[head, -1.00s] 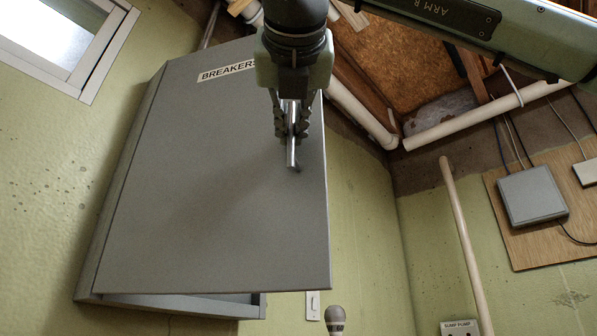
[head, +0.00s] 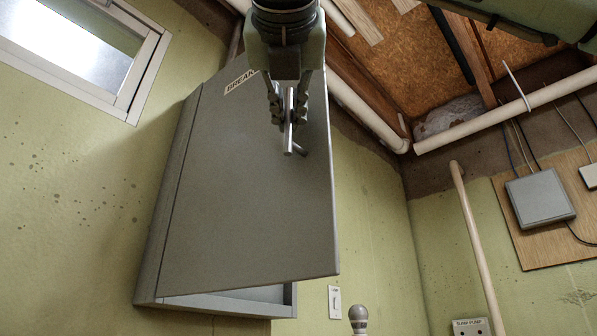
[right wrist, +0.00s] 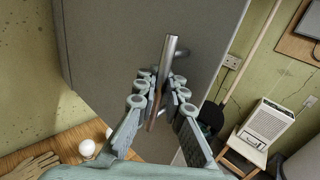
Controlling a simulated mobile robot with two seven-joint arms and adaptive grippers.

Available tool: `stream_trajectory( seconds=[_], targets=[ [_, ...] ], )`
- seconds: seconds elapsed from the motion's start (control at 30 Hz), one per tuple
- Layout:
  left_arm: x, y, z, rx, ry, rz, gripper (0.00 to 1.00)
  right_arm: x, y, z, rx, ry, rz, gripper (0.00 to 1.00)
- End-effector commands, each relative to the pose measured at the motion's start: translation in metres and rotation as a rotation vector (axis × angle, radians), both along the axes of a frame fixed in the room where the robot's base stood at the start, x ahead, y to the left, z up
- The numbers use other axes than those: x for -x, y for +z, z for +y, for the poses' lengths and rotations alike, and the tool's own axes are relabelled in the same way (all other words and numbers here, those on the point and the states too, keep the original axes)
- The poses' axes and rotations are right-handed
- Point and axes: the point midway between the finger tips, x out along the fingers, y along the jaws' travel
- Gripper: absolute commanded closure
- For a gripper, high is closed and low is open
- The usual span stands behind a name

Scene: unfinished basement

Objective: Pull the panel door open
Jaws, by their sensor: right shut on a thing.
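The grey panel door (head: 240,210), labelled "BREAKERS", stands partly open from its grey box (head: 215,303) on the green wall. Its hinge side is at the left, and a gap shows along the bottom. The door's metal bar handle (head: 289,140) sticks out near its right edge. My right gripper (head: 288,115) comes down from above and is shut on the handle. In the right wrist view the fingers (right wrist: 160,98) close on both sides of the handle (right wrist: 168,60), with the door (right wrist: 120,50) behind. My left gripper is not in view.
A window (head: 85,50) is at the upper left. A pale pole (head: 475,245) leans at the right near a grey box on a wooden board (head: 540,215). White pipes run overhead. The right wrist view shows a wooden surface (right wrist: 60,150) with a glove and a white dehumidifier-like appliance (right wrist: 265,122).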

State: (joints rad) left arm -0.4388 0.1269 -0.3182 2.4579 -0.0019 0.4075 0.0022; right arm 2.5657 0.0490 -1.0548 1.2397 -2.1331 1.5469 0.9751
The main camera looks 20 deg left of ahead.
Motion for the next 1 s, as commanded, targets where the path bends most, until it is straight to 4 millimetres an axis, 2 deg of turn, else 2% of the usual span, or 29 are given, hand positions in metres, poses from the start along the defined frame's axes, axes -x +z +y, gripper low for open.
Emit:
stream_trajectory(
  seconds=[0.23, 0.73, 0.77, 0.9, 1.0],
  targets=[
    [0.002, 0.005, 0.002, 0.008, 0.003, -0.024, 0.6, 0.015, 0.002, 0.008, -0.003, 0.002, -0.003, 1.0],
    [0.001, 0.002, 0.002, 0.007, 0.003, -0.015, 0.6, 0.018, 0.001, 0.009, -0.003, 0.0, -0.002, 1.0],
    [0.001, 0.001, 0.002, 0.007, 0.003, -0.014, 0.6, 0.018, 0.001, 0.009, -0.003, 0.0, -0.002, 0.89],
    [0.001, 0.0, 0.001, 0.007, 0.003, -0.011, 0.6, 0.018, 0.001, 0.009, -0.002, 0.0, -0.001, 0.72],
    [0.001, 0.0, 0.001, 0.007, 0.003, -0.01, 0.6, 0.018, 0.001, 0.009, -0.001, 0.0, -0.002, 0.7]
  ],
)
